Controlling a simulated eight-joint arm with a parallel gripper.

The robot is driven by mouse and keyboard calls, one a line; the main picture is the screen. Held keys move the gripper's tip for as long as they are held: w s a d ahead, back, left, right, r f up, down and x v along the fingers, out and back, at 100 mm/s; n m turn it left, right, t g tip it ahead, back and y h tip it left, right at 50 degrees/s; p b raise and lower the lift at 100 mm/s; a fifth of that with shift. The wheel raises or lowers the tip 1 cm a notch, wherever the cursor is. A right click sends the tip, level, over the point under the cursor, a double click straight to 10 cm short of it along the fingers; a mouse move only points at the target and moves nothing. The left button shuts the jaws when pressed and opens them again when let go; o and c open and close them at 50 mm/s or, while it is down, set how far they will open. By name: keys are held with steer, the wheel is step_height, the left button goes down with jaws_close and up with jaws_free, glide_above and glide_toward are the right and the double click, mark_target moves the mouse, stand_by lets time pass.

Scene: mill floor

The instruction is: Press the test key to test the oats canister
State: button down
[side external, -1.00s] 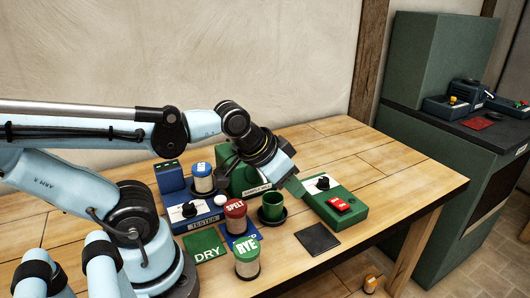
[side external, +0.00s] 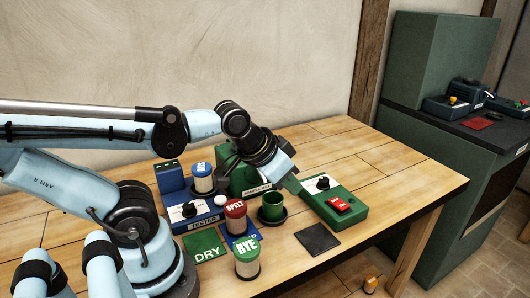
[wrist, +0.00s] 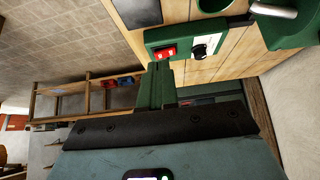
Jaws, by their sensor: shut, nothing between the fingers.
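The blue tester (side external: 207,224) stands on the bench left of centre, with a black knob (side external: 189,210) and a round white knob or key (side external: 220,200) at its right. A blue-lidded canister (side external: 203,180) stands at the tester's back; its label is too small to read, so I cannot tell if it is oats. My gripper (side external: 296,188) is shut and empty, pointing down at the left edge of a green box (side external: 336,203) with a red switch (side external: 340,206). I cannot tell whether it touches the box. The wrist view shows my fingers (wrist: 156,86) just below that box.
A green cup (side external: 272,207) sits on a dark saucer. A dark square pad (side external: 318,239) lies nearer the front.

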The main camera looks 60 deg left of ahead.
stand_by(0.7)
steer(key=r+n+g+y, duration=0.2)
steer(key=n+g+y, duration=0.55)
steer(key=n, duration=0.25)
glide_above(222, 199)
steer(key=shift+f+g, duration=0.25)
steer(key=shift+g, duration=0.1)
steer(key=shift+f, duration=4.4)
steer(key=shift+f, duration=0.1)
steer(key=shift+f, duration=0.35)
